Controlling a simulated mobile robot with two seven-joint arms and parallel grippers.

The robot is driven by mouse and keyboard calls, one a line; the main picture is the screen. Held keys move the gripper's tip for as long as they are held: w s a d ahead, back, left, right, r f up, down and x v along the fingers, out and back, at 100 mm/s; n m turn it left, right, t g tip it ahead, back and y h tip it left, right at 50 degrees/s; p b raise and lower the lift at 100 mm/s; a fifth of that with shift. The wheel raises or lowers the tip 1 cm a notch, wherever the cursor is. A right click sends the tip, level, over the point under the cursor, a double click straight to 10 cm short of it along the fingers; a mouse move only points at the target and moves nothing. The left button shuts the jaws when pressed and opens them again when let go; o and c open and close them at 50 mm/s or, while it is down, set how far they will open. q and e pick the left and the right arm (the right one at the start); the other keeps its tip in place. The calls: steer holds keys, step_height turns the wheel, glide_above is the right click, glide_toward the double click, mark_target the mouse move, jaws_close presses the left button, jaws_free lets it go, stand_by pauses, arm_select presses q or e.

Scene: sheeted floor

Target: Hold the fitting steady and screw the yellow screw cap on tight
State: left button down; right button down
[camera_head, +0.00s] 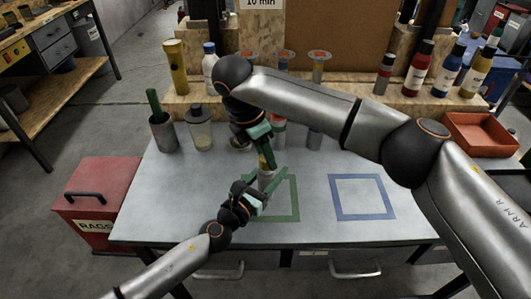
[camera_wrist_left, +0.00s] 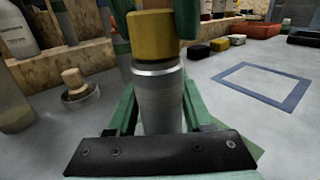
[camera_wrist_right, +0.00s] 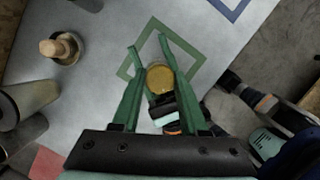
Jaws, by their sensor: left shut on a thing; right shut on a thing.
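The grey metal fitting (camera_head: 265,181) stands upright over the green square outline on the table. My left gripper (camera_head: 262,190) is shut around its body, and the fitting fills the space between the green fingers in the left wrist view (camera_wrist_left: 160,100). The yellow screw cap (camera_wrist_left: 152,35) sits upright on top of the fitting, just above its bright metal rim. My right gripper (camera_head: 266,153) comes from above and is shut on the cap, one green finger on each side. The cap's round top shows in the right wrist view (camera_wrist_right: 159,79). Its threads are hidden.
A blue square outline (camera_head: 362,197) lies on clear table to the right. A small dish with a wooden-handled tool (camera_wrist_left: 75,85) stands behind the fitting.

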steer(key=shift+d+m, duration=0.25)
steer(key=shift+m, duration=0.05)
steer(key=shift+c, duration=1.8)
jaws_free()
steer(key=shift+a, duration=0.1)
steer(key=shift+c, duration=0.8)
steer(key=n+t, duration=0.1)
steer(key=n, duration=0.4)
steer(key=shift+y, duration=0.4)
steer(key=n+y, duration=0.1)
steer(key=n, duration=0.3)
steer(key=shift+n+t, duration=0.3)
steer(key=shift+n, duration=0.1)
steer(key=n+y, duration=0.1)
steer(key=n, duration=0.4)
steer(key=shift+y, duration=0.4)
steer(key=n+y, duration=0.1)
steer(key=n, duration=0.3)
steer(key=shift+n, duration=0.4)
